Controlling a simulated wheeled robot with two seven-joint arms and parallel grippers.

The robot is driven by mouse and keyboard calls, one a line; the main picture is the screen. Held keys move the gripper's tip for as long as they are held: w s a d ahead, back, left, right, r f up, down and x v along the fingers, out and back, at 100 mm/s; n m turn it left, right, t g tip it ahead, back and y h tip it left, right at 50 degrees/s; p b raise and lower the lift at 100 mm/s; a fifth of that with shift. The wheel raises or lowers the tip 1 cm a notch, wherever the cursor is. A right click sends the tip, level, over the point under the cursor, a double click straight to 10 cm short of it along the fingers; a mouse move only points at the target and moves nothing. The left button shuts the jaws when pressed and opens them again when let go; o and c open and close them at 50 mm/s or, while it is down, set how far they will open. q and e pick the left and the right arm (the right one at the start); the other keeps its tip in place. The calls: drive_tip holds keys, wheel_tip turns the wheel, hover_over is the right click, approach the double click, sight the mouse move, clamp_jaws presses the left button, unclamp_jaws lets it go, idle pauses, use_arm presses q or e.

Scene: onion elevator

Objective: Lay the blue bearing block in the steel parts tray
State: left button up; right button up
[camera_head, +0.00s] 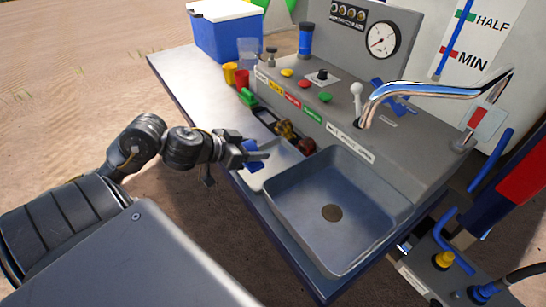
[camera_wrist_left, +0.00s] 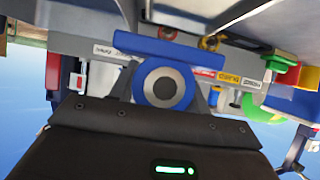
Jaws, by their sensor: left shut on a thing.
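The blue bearing block (camera_head: 250,147) is held between the fingers of my left gripper (camera_head: 262,153), which is shut on it. In the left wrist view the block (camera_wrist_left: 168,50) shows a flat blue bar and a round blue housing with a grey ring and dark bore. The gripper holds it over the counter, left of the square grey basin. My right gripper is not in view.
The deep basin (camera_head: 380,222) has a drain and a chrome tap (camera_head: 440,88) reaching over it. Brass and red fittings (camera_head: 288,131) lie behind the gripper. A control panel with buttons runs along the back. Cups (camera_head: 242,78) and a blue cooler (camera_head: 228,38) stand at the far end.

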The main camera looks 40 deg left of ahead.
use_arm(q)
drive_tip(key=w+f, duration=0.2)
drive_tip(key=w, duration=0.2)
drive_tip(key=b, duration=0.2)
hover_over(273, 164)
drive_tip(key=f, duration=0.5)
drive_tip(key=shift+s+d+f, duration=0.1)
drive_tip(key=shift+s+f, duration=0.1)
drive_tip(key=shift+f, duration=0.05)
drive_tip(key=shift+w+f+b, duration=0.15)
drive_tip(key=shift+f+b, duration=0.1)
drive_tip(key=shift+f, duration=0.7)
drive_tip(key=shift+w+f+b, duration=0.1)
drive_tip(key=shift+f+b, duration=0.1)
drive_tip(key=shift+f, duration=0.7)
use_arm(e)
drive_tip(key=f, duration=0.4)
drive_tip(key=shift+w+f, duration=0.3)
use_arm(q)
drive_tip(key=o, duration=0.8)
drive_tip(key=shift+f, duration=0.2)
drive_tip(key=o, duration=0.5)
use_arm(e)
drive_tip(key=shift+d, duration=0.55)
use_arm(q)
drive_tip(key=shift+r, duration=0.1)
